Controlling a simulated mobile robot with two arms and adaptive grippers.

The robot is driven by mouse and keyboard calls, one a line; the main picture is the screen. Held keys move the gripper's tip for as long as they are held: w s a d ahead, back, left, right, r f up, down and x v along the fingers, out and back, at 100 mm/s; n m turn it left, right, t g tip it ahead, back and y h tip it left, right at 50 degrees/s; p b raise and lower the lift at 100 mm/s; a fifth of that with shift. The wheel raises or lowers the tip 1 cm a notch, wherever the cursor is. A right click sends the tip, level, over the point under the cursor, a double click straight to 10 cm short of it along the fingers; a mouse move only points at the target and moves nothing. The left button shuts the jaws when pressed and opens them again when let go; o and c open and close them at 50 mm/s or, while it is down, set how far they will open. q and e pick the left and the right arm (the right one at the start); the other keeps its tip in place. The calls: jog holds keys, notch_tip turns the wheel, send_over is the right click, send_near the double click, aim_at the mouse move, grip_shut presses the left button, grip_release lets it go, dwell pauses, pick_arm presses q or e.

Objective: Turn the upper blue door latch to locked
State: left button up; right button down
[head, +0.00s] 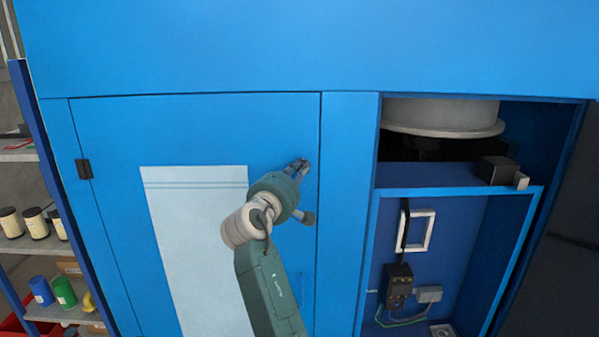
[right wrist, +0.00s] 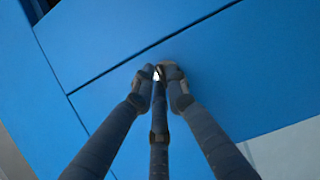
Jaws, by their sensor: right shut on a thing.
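The blue cabinet door (head: 130,135) is closed flush in its frame. My right gripper (head: 300,166) is at the door's upper right edge, with its fingers together on the upper latch (head: 306,162). The fingers hide most of the latch, so its angle cannot be told. In the right wrist view the fingertips (right wrist: 158,74) close around a small bright piece of the latch (right wrist: 156,75), close to the door seam. My left gripper is not in view.
A pale panel (head: 195,210) is on the door, with a dark hinge (head: 83,169) at the left. An open bay to the right holds a white-framed part (head: 415,212) and a black switch box (head: 398,283). Shelves (head: 25,155) with cans stand at far left.

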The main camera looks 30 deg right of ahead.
dwell(0.5)
jog(key=c, duration=1.7)
grip_release()
jog(key=shift+c, duration=0.2)
jog(key=v, duration=0.7)
jog(key=shift+a, duration=0.15)
jog(key=shift+s, duration=0.15)
